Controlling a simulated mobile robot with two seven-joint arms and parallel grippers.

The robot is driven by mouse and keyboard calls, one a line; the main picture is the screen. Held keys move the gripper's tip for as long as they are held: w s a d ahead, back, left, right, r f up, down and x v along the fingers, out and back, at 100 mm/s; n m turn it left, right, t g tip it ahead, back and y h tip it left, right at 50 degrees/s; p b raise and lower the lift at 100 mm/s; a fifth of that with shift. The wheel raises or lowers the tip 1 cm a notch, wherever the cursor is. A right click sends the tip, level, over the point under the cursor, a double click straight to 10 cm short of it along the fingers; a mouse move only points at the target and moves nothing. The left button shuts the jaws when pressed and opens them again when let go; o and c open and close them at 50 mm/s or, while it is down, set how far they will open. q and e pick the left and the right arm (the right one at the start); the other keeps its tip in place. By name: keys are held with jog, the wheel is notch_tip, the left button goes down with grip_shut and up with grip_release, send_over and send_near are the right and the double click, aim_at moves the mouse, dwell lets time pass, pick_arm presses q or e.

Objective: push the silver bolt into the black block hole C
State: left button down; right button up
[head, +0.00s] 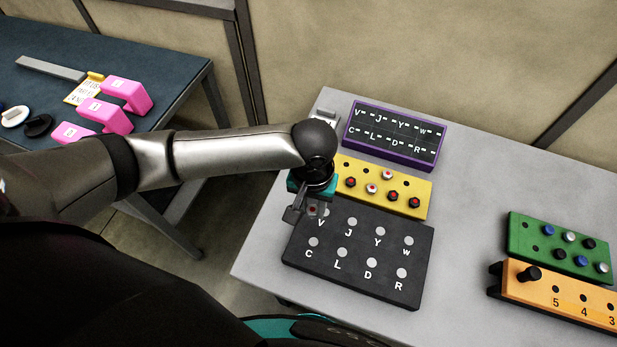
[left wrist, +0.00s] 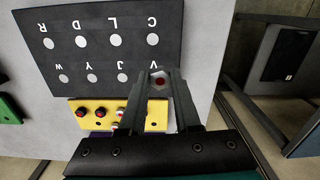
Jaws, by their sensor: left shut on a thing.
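The black block (head: 375,280) lies on the grey table, with two rows of light round holes lettered V, J, Y, W and C, L, D, R. Hole C (head: 314,241) is at its near left corner in the head view; it is uncovered and also shows in the left wrist view (left wrist: 151,41). My left gripper (head: 308,214) is shut on the silver bolt (left wrist: 160,84), which has a red centre. The bolt is at the block's V corner, beyond hole C in the head view; its height above the block is unclear. My right gripper is out of view.
A yellow block (head: 425,190) with several bolts lies just behind the black block, and a purple-edged lettered panel (head: 395,133) behind that. Green (head: 517,232) and orange (head: 520,285) blocks stand at the right. The table between is clear.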

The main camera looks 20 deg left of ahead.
pick_arm(q)
jog(key=s+d+p, duration=0.1)
jog(key=s+p, duration=0.1)
jog(key=b, duration=0.8)
send_over(314, 238)
jog(key=s, duration=0.1)
notch_tip(314, 238, down, 7)
jog(key=shift+s+r, duration=0.1)
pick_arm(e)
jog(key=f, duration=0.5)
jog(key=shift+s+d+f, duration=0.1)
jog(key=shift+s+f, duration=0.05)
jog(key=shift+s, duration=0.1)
pick_arm(q)
jog(key=shift+r, duration=0.1)
jog(key=shift+d+p, duration=0.1)
jog(key=shift+p, duration=0.35)
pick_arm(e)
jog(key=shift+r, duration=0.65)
pick_arm(q)
jog(key=shift+f, duration=0.2)
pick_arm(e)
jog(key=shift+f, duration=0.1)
pick_arm(q)
jog(key=shift+f+b, duration=0.5)
jog(key=shift+f, duration=0.6)
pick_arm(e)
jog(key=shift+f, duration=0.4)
